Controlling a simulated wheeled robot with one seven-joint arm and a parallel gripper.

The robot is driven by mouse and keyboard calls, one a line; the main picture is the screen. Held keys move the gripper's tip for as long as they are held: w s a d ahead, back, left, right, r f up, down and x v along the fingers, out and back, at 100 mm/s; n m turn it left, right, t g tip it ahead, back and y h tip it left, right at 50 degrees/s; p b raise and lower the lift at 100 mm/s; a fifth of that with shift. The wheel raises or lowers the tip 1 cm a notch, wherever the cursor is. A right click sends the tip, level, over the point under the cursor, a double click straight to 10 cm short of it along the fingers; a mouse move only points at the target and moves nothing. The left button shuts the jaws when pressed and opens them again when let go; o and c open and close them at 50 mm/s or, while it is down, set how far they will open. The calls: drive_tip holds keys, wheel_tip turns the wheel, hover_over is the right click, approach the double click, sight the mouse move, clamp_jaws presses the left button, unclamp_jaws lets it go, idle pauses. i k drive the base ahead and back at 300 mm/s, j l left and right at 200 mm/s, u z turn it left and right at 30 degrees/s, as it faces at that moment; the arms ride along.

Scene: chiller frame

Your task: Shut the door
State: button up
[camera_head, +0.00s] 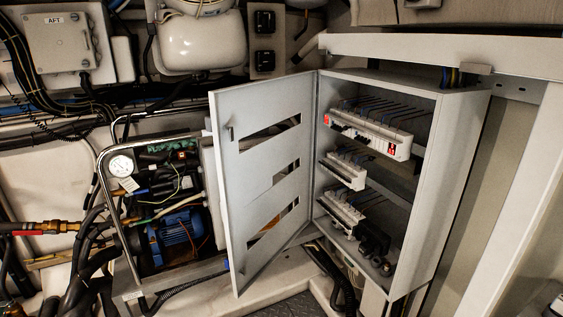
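A grey metal door (262,218) stands wide open on the left side of a grey electrical cabinet (460,150). It is hinged along the cabinet's left front edge and swings out to the left. The door has several slanted-looking slots and a small latch (229,132) near its upper free edge. Inside the cabinet are rows of breakers (370,133) with wiring above them. My gripper is not visible in this view.
A chiller unit with a blue motor (178,238) and a metal tube frame (103,185) stands left of the door, close behind it. Black hoses (335,280) run below the cabinet. A white beam (440,48) crosses above it.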

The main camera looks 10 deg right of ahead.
sight(250, 199)
drive_tip(key=i+j+z, duration=0.25)
drive_tip(key=j+z, duration=0.2)
drive_tip(key=j, duration=0.6)
drive_tip(key=i+j+z, duration=0.1)
drive_tip(key=j+z, duration=0.35)
drive_tip(key=j, duration=0.7)
drive_tip(key=j+z, duration=0.4)
drive_tip(key=j, duration=0.7)
drive_tip(key=k, duration=0.05)
